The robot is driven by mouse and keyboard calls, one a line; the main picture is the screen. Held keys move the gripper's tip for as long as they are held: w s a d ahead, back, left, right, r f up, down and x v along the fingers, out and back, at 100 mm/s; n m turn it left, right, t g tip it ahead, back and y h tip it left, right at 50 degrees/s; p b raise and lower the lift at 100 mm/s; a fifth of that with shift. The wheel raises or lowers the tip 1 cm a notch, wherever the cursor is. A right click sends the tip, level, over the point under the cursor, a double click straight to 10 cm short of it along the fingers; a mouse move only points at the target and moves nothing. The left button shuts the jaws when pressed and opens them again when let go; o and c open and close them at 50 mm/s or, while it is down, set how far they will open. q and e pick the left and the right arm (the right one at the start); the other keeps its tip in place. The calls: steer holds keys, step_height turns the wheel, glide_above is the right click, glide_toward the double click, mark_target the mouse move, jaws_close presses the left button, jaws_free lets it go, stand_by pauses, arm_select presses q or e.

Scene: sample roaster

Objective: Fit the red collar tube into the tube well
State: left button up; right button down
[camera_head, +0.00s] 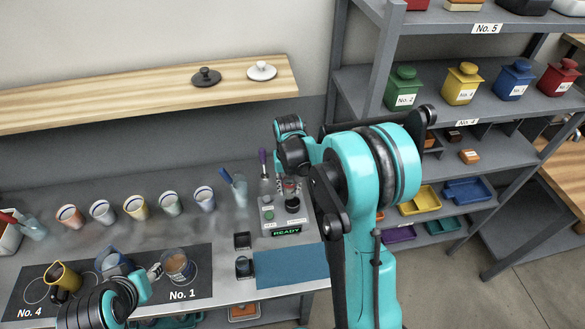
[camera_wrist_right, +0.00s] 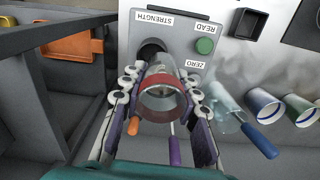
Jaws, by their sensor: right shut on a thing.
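In the right wrist view a clear tube with a red collar (camera_wrist_right: 162,88) sits between the fingers of my right gripper (camera_wrist_right: 160,100), which is shut on it. The grey meter (camera_wrist_right: 185,20) lies just beyond, with a dark round opening, seemingly the tube well (camera_wrist_right: 150,50), beside the STRENGTH label. The tube's far end overlaps the meter's face; I cannot tell whether it touches. In the head view the meter (camera_head: 282,222) shows READY, and my right gripper (camera_head: 288,184) is over its back part, partly hidden by my arm. My left gripper (camera_head: 150,275) is over the dark mat; its jaw state is unclear.
Tools with purple (camera_head: 263,157) and blue (camera_head: 225,175) handles stand near the meter. Several coloured cups (camera_head: 135,206) stand in a row to the left. A blue mat (camera_head: 290,266) lies clear in front. A shelf rack (camera_head: 375,75) stands right.

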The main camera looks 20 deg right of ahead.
mark_target(292, 195)
steer(key=shift+w+d+r+m+p, duration=0.15)
steer(key=shift+d+r+m+p, duration=0.3)
steer(key=shift+d+r, duration=0.2)
arm_select(q)
steer(key=shift+s+a+r, duration=0.1)
steer(key=shift+s+r, duration=0.1)
steer(key=shift+r, duration=0.75)
arm_select(e)
steer(key=shift+w+d+f, duration=0.1)
steer(key=shift+w+f, duration=0.05)
steer(key=shift+w, duration=0.05)
arm_select(q)
steer(key=shift+s, duration=0.1)
arm_select(e)
steer(key=shift+s, duration=0.1)
arm_select(q)
steer(key=shift+f+b, duration=2.5)
arm_select(e)
steer(key=shift+f, duration=2.9)
arm_select(q)
steer(key=shift+f+b, duration=0.3)
steer(key=shift+f+b, duration=0.85)
arm_select(e)
steer(key=shift+f, duration=1)
arm_select(q)
steer(key=shift+r, duration=0.1)
arm_select(e)
steer(key=shift+r, duration=0.15)
